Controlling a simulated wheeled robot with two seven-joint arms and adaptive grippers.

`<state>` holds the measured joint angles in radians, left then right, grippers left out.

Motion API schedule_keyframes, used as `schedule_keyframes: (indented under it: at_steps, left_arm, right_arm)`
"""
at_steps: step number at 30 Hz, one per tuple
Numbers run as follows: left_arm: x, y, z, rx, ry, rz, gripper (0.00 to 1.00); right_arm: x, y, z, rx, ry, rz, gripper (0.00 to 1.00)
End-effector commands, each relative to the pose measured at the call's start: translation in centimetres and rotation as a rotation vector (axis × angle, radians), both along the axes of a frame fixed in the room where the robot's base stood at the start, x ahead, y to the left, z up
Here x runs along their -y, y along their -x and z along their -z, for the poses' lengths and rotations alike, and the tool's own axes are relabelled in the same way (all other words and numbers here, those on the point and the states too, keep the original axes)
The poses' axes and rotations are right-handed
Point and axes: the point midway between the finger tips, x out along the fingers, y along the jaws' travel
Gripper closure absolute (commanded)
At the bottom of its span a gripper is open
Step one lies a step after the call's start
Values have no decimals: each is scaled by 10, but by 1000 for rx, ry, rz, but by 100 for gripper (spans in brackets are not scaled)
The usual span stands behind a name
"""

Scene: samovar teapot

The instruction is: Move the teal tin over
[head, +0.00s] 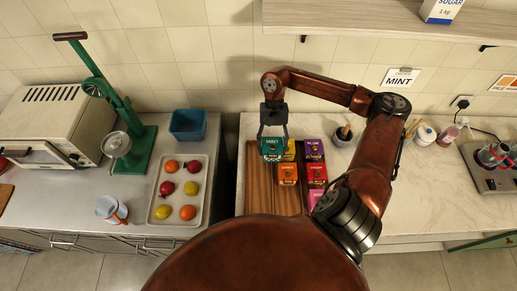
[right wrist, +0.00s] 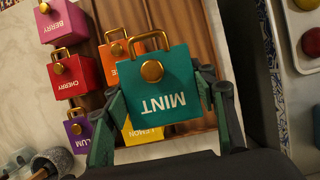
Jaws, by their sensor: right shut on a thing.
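The teal tin (head: 272,148) is a box marked MINT with a gold knob and handle. It is at the back left of a brown wooden board (head: 260,186) in the head view, and it fills the middle of the right wrist view (right wrist: 158,92). My right gripper (right wrist: 160,115) has a finger on each side of the tin and is shut on it; it also shows in the head view (head: 273,132). Whether the tin touches the board is hard to tell. My left gripper is not in view.
Beside the teal tin are a yellow lemon tin (head: 289,151), an orange tin (head: 288,173), a purple plum tin (head: 314,149), a red cherry tin (head: 316,173) and a pink berry tin (head: 315,197). A grey pot (head: 342,137) stands right of them. The board's left part is bare.

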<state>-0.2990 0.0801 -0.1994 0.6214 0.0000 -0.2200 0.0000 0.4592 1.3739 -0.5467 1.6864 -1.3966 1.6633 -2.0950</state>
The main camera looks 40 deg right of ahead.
Motion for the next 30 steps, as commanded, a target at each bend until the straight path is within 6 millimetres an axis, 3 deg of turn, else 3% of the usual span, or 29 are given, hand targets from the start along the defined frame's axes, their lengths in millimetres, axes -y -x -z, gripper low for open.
schedule_keyframes:
  at_steps: [4,12,20,26,30]
  left_arm:
    - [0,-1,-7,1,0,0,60]
    - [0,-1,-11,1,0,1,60]
    - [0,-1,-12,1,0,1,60]
    - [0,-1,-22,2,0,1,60]
    - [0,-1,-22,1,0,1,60]
  right_arm:
    - [-2,-38,13,0,-3,1,81]
    - [0,-71,59,-2,-1,1,81]
    - [0,-82,74,-2,-1,-1,81]
    - [1,-82,99,-2,0,1,81]
    - [1,-82,103,0,0,-1,81]
